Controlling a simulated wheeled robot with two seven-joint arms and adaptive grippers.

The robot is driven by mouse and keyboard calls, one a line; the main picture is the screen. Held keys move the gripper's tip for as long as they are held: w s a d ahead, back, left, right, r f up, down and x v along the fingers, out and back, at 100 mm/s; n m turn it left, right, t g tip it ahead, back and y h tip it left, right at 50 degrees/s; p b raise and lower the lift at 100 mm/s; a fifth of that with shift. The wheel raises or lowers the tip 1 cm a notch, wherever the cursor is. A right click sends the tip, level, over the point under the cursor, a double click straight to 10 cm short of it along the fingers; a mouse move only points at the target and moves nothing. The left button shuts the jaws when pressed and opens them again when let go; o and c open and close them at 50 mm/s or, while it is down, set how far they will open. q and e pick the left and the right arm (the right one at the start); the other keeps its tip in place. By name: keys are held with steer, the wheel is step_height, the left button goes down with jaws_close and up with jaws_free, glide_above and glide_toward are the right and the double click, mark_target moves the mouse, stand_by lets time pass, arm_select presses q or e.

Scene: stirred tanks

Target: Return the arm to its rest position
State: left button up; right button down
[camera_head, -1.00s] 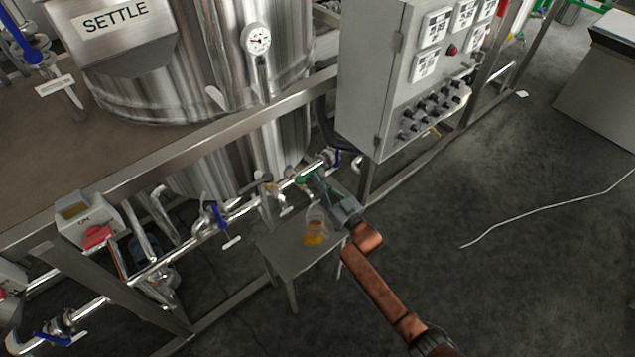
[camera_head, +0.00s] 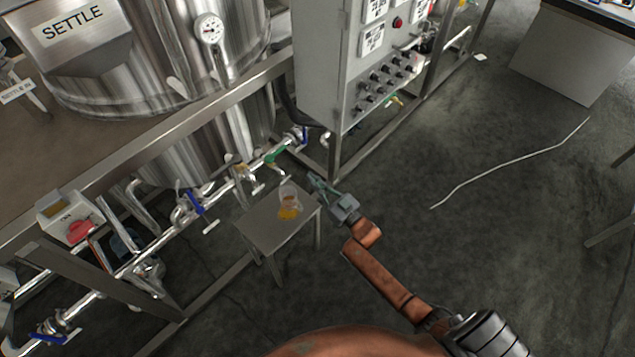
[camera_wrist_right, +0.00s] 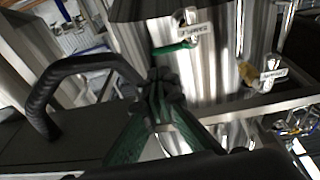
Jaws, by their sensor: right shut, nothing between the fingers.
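My right gripper (camera_head: 314,180) is shut and empty. It is just right of the small metal stand and apart from the clear jug on it. In the right wrist view the closed green fingers (camera_wrist_right: 158,95) meet at the middle. My right arm comes up from the bottom right in the head view. My left gripper is not in view.
The clear jug (camera_head: 289,208) with amber liquid stands on the small stand (camera_head: 262,226). Pipes with blue-handled valves (camera_head: 193,203) run behind it, below the SETTLE tank (camera_head: 150,60). A grey control box (camera_head: 320,60) stands behind. Open floor lies right, with a pale hose (camera_head: 500,165).

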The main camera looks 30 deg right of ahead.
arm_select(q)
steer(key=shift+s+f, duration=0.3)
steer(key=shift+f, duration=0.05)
arm_select(e)
steer(key=shift+s+d+f, duration=0.15)
steer(key=shift+s+f, duration=0.05)
steer(key=shift+s, duration=0.4)
